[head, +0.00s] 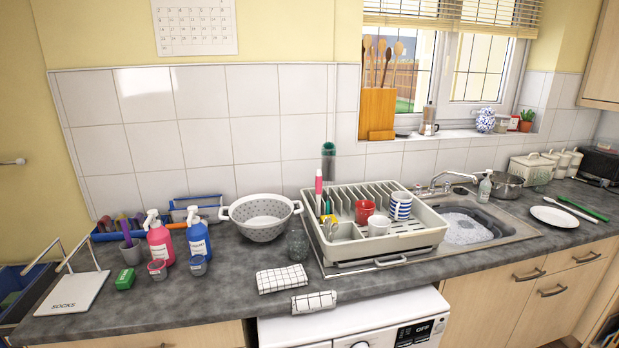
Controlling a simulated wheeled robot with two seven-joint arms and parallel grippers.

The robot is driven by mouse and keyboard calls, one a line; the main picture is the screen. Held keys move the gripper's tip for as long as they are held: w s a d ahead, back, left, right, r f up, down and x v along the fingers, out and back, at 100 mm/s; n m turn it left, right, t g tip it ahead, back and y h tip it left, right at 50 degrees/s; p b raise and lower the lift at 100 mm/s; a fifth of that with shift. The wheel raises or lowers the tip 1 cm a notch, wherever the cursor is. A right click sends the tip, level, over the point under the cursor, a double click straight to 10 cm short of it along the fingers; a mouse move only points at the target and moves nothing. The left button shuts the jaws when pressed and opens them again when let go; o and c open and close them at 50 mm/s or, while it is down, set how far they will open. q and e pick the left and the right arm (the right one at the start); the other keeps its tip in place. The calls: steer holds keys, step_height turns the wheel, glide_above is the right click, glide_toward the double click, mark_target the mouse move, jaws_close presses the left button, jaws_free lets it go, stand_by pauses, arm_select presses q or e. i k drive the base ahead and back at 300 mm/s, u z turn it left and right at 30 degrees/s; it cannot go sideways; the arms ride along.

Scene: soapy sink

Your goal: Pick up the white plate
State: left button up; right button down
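The white plate (554,216) lies flat on the dark countertop at the right, beside the sink. It appears empty, and its whole upper face shows. Neither of my grippers is in the head view, and nothing of mine touches the plate.
The sink (490,228) with soapy water is left of the plate. A dish rack (430,241) holds a red mug (364,211) and a striped cup (400,206). A green-handled utensil (583,207) lies just behind the plate. A soap bottle (484,188) and a pot (506,185) stand behind the sink.

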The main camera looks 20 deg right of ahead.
mark_target(552, 215)
steer(key=z, duration=2.2)
